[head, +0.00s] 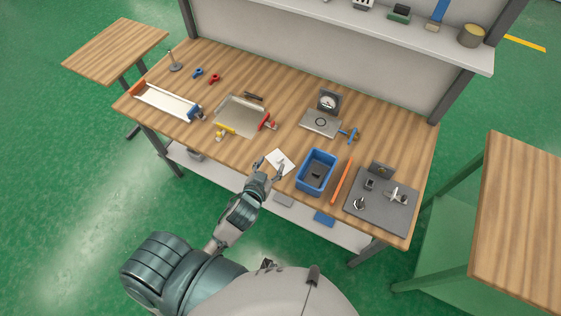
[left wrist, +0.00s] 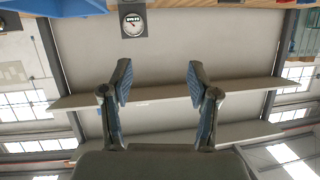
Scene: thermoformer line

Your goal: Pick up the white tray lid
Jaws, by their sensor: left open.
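The white tray lid (head: 281,160) is a small white square near the front edge of the wooden workbench, left of the blue bin. My left gripper (head: 269,166) is at the lid's near side in the head view, with its fingers spread. I cannot tell whether a finger touches the lid. In the left wrist view the open gripper (left wrist: 158,80) has nothing visible between its fingers, only the wall and shelf behind. The lid cannot be made out in that view. My right gripper does not show.
Right of the lid stand the blue bin (head: 317,172), an orange bar (head: 342,181) and a grey board (head: 381,201) with small parts. Behind is a dial gauge stand (head: 328,103); left is a shallow tray (head: 241,115) with coloured clamps. Bare wood lies left of the lid.

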